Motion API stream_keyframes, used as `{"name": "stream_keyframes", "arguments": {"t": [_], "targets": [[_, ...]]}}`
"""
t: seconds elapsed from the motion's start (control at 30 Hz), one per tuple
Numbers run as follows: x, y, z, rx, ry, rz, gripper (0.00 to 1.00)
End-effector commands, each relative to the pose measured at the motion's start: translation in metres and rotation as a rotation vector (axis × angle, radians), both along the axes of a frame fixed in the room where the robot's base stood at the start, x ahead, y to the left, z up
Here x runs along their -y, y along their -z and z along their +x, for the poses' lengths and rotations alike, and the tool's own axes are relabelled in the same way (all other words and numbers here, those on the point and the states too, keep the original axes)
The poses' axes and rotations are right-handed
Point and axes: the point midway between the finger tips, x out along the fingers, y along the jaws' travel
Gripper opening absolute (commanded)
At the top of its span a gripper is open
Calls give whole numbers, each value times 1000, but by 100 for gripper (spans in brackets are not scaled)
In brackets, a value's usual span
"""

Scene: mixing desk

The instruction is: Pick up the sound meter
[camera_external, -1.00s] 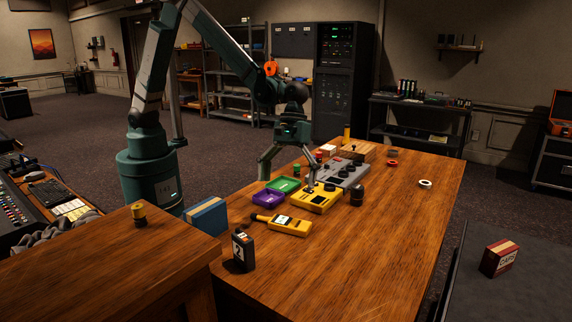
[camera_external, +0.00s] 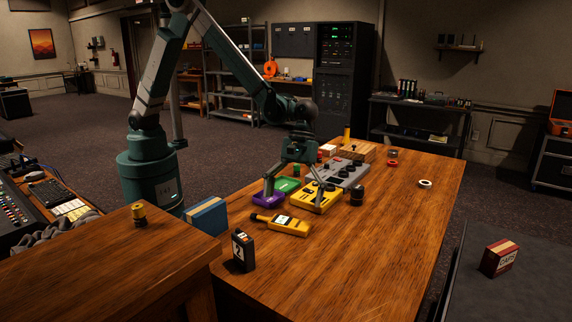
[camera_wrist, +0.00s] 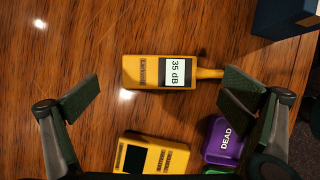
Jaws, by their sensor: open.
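The sound meter (camera_external: 284,225) is a yellow handheld device with a white display and a dark tip at its left end. It lies flat on the wooden desk. In the wrist view the sound meter (camera_wrist: 150,72) shows "35 dB" and lies ahead of and between the fingers, nearer the top of the picture. My gripper (camera_external: 293,198) is open and empty, above the desk just behind the meter, over the purple tray and yellow box. In the wrist view my gripper's two fingers (camera_wrist: 160,100) are spread wide and do not touch the meter.
A purple "DEAD" tray (camera_wrist: 224,140) and a yellow box (camera_wrist: 150,158) lie close to the meter. A green tray (camera_external: 288,184), a grey mixer (camera_external: 345,172) and a black knob-like object (camera_external: 357,195) stand behind. A black "2" box (camera_external: 242,251) is at front left. The desk's right side is mostly clear.

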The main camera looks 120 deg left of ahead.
Motion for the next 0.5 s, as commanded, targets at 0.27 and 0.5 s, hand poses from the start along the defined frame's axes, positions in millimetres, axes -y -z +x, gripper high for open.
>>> {"name": "stream_keyframes", "arguments": {"t": [0.27, 0.5], "targets": [[5, 12, 1, 0, 0, 0, 100], [5, 12, 1, 0, 0, 0, 100]]}}
